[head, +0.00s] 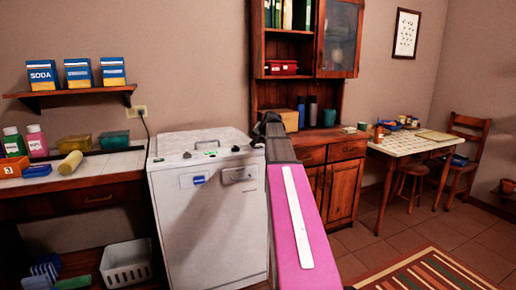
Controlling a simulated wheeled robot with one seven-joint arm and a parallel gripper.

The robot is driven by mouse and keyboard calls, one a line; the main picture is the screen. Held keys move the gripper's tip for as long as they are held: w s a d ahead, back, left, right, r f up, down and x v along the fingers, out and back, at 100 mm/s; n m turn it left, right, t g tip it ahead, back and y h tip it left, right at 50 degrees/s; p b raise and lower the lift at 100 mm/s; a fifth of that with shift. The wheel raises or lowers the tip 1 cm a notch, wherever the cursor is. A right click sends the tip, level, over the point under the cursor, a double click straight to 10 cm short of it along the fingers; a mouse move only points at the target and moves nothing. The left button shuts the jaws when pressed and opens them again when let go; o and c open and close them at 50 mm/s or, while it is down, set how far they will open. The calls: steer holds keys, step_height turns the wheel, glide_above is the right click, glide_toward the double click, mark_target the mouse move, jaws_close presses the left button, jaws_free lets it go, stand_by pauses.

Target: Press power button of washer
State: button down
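The washer (208,215) is a white boxy machine left of the middle in the head view, with its top and front showing. On its top are a small green mark (211,142) and a few small dark parts; I cannot tell which is the power button. The front has a blue label and a grey panel (239,175). My pink arm reaches forward along the washer's right side. My gripper (268,121) is the small dark end near the washer's back right corner; its fingers are too small and dark to read. I cannot tell whether it touches the washer.
A wooden counter (75,200) with bottles and boxes adjoins the washer on the left, below a shelf (72,94). A white basket (126,264) stands low beside the washer. A wooden cabinet (343,190) stands behind right. Tiled floor is open at right, around a striped rug (432,272).

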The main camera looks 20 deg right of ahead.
mark_target(259, 147)
step_height(259, 147, up, 6)
stand_by(0.9)
stand_by(2.1)
